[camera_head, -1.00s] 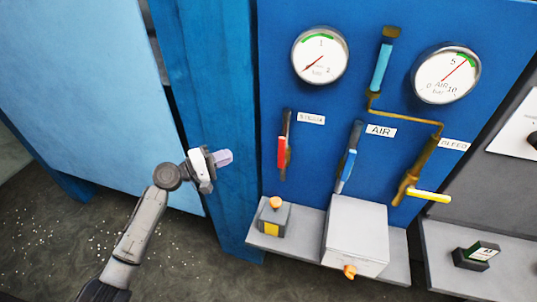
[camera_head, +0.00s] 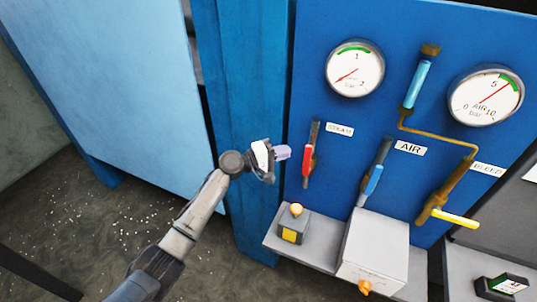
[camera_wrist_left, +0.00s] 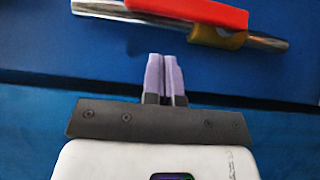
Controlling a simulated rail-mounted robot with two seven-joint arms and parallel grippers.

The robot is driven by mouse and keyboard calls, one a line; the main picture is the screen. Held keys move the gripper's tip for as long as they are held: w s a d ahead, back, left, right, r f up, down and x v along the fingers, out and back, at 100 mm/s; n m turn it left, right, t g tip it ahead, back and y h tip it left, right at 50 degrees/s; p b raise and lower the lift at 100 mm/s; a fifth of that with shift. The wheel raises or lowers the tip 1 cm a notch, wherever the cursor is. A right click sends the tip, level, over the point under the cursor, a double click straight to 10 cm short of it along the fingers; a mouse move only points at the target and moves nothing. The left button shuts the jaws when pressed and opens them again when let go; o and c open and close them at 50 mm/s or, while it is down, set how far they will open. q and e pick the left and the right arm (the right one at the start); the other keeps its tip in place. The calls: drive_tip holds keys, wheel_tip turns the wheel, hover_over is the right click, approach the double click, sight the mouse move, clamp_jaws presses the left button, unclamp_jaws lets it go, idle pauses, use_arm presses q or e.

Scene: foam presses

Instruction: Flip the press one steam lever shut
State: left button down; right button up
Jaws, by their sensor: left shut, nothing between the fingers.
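The steam lever (camera_head: 307,166) has a red handle and hangs along its vertical pipe on the blue panel, beside a label that seems to read STEAM (camera_head: 340,129). My left gripper (camera_head: 284,152) is shut and empty, just left of the red lever and apart from it in the head view. In the left wrist view the red handle (camera_wrist_left: 200,12) lies along the metal pipe with a brass valve body (camera_wrist_left: 220,38). The shut lilac fingertips (camera_wrist_left: 165,58) point at the pipe with a small gap showing. My right gripper is not in view.
A blue AIR lever (camera_head: 374,179) and a yellow BLEED lever (camera_head: 455,218) are to the right. A blue post (camera_head: 245,100) stands left of the panel.

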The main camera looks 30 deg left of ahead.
sight(307, 161)
use_arm(q)
drive_tip(key=shift+d+p, duration=0.55)
drive_tip(key=shift+d, duration=1.35)
